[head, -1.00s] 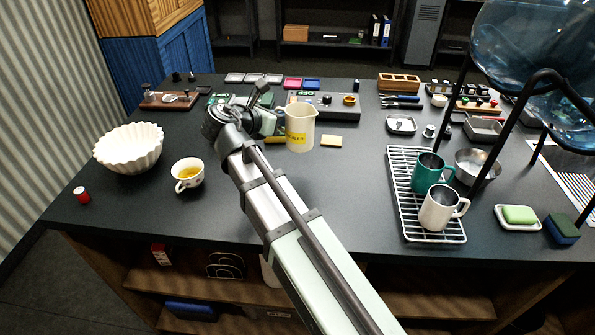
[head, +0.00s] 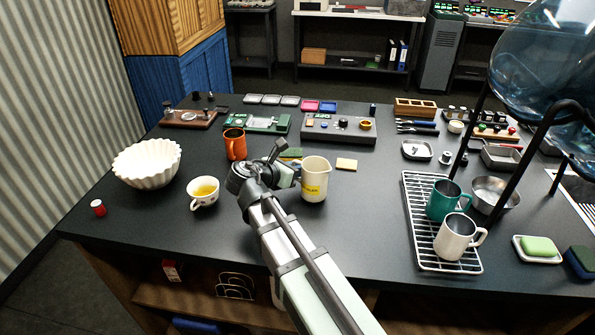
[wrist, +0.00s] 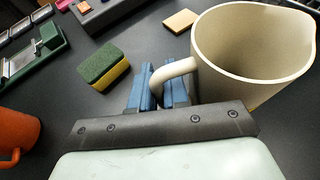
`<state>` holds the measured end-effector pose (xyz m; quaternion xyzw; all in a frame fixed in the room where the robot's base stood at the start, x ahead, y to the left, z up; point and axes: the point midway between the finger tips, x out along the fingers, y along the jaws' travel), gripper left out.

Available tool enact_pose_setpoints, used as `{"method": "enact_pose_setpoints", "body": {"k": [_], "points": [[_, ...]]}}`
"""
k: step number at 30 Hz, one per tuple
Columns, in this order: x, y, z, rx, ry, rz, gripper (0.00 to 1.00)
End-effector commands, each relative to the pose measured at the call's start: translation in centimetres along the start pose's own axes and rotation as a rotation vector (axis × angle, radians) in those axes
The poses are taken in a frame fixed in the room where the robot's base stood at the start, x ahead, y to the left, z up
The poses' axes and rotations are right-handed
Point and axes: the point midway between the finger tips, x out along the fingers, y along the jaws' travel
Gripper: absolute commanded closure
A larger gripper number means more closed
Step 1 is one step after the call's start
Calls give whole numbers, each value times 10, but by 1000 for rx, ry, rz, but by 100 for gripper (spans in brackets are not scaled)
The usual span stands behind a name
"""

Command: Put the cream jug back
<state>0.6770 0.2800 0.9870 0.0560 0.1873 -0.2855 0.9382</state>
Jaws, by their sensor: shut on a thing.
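The cream jug (head: 315,180) is upright, with a yellow label on its side, near the middle of the counter. In the wrist view the jug (wrist: 255,45) fills the upper right, its mouth open and empty-looking. My gripper (head: 290,176) is at its left side. The blue fingers (wrist: 160,90) are shut on the jug's handle (wrist: 176,72). I cannot tell whether the jug's base touches the counter.
A green-yellow sponge (wrist: 104,66) lies just beyond my gripper. A pale block (head: 346,164) is behind the jug. A wire rack (head: 425,255) with two mugs is right; the counter between is clear.

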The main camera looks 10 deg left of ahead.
Motion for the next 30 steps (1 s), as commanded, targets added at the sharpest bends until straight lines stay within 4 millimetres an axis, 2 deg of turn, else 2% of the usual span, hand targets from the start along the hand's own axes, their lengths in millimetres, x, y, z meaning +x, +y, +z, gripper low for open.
{"method": "enact_pose_setpoints", "body": {"k": [3,15,16,23,24,30], "points": [[3,0,-8,-1,0,0,100],[4,0,-11,-1,0,0,100],[5,0,-11,0,0,0,84],[4,0,-11,0,0,0,62],[4,0,-11,0,0,0,60],[4,0,-10,0,0,0,60]]}}
